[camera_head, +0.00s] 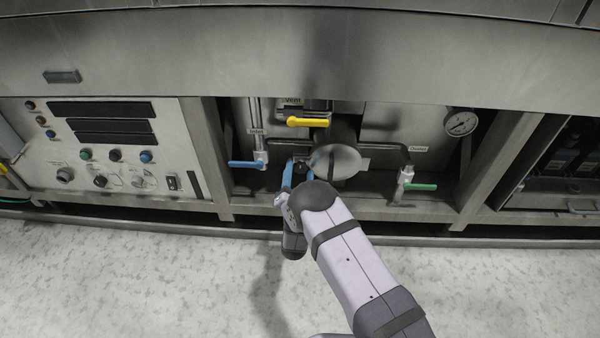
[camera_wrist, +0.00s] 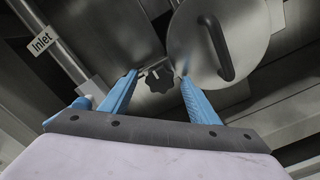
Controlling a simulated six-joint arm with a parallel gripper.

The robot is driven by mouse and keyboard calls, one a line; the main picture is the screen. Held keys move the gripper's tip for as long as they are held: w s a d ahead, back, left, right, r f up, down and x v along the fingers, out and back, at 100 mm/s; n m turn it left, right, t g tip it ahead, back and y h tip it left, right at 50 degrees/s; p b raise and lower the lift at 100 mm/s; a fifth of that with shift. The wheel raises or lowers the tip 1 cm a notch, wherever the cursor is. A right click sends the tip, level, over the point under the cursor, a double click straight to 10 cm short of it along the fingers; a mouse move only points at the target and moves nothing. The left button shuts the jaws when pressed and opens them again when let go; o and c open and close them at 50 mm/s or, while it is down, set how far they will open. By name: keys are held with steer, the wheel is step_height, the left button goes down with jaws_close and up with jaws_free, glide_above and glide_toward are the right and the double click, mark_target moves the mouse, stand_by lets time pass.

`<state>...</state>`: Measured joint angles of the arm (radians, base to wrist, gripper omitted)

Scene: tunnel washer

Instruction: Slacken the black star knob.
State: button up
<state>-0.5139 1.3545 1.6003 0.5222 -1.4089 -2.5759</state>
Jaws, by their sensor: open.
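The black star knob (camera_wrist: 159,81) shows in the wrist view beside the lower left rim of a round metal cover (camera_wrist: 245,50). In the head view the knob (camera_head: 300,168) is small and partly hidden by my gripper. My gripper (camera_wrist: 160,78) has two blue fingers, spread apart. In the wrist view the knob appears between the two fingertips, with gaps on both sides. I cannot tell how far the tips are from the knob in depth. In the head view my gripper (camera_head: 298,168) is in front of the recess, left of the round cover.
A yellow lever (camera_head: 308,122) sits above the knob. A blue lever (camera_head: 243,164) is to the left and a green lever (camera_head: 420,187) to the right. The cover has a black handle (camera_wrist: 216,48). A pressure gauge (camera_head: 460,123) is at right. The floor in front is clear.

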steer(key=s+p, duration=0.1)
steer(key=s, duration=0.6)
steer(key=shift+p, duration=0.4)
